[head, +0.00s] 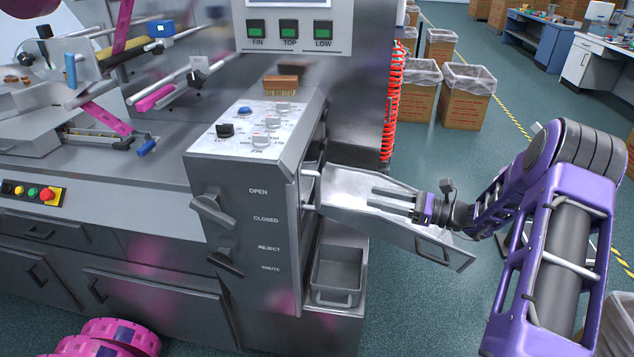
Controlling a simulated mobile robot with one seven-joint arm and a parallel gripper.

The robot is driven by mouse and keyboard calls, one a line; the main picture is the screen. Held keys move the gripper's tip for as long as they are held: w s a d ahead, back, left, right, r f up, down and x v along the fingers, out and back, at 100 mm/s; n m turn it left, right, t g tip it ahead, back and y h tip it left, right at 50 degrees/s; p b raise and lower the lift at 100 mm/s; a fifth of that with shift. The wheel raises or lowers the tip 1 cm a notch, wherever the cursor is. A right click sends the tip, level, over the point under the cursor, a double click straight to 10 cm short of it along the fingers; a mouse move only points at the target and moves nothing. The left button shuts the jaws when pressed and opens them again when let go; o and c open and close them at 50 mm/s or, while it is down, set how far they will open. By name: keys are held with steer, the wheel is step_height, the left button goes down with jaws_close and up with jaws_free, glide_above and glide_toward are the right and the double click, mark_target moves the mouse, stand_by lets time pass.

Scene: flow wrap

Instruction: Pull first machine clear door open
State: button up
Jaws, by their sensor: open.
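The first machine (255,225) is a grey metal unit filling the left and middle of the head view. I cannot clearly pick out its clear door or that door's handle. My gripper (371,197) is open and empty, with its two fingers pointing left toward the machine's right side. In the picture it overlaps the sloping metal chute (350,182); whether it touches the chute cannot be told. A thin light bar (311,188) shows at the machine's side opening, left of the fingertips.
A metal bin (338,275) sits below the chute. Two dark levers (212,210) stick out from the front panel. A brush (281,86) lies on top. Lined cardboard bins (466,95) stand behind on open floor. Pink rolls (105,340) are at the lower left.

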mark_target(318, 184)
steer(key=x, duration=1.6)
steer(key=shift+a, duration=0.15)
jaws_close()
stand_by(0.7)
